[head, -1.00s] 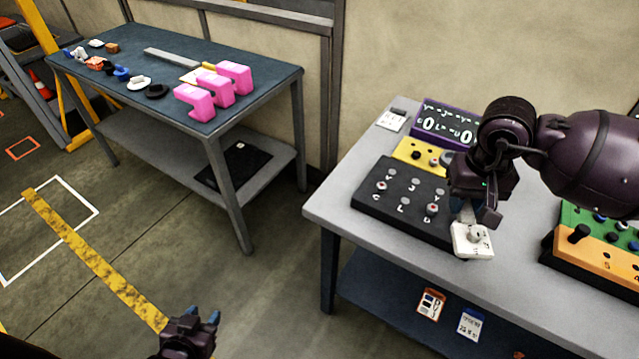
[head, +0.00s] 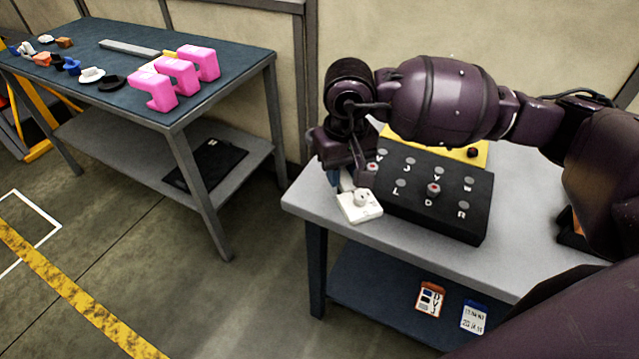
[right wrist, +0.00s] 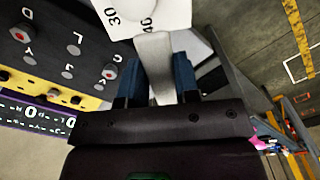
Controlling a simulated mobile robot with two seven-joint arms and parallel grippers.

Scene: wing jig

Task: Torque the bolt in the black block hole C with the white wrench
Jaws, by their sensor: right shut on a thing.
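The black block (head: 465,218) lies on the right-hand grey table, with lettered holes on its top. A red-topped bolt (head: 371,167) stands at its left end, and another red-topped bolt (head: 433,188) stands by D. The letter C is hidden behind my arm and the wrench in the head view. My right gripper (head: 346,182) is shut on the handle of the white wrench (head: 360,208), also in the right wrist view (right wrist: 153,65). The wrench's square head, marked 30 and 40, is just off the block's left front corner, apart from the left-end bolt (right wrist: 109,72). My left gripper is out of view.
A yellow block (head: 478,152) is behind the black block. The grey table's (head: 300,199) front-left edge is near the wrench. Cards lie on the lower shelf. A blue-topped table (head: 215,88) with pink blocks (head: 165,82) stands at left, with floor between.

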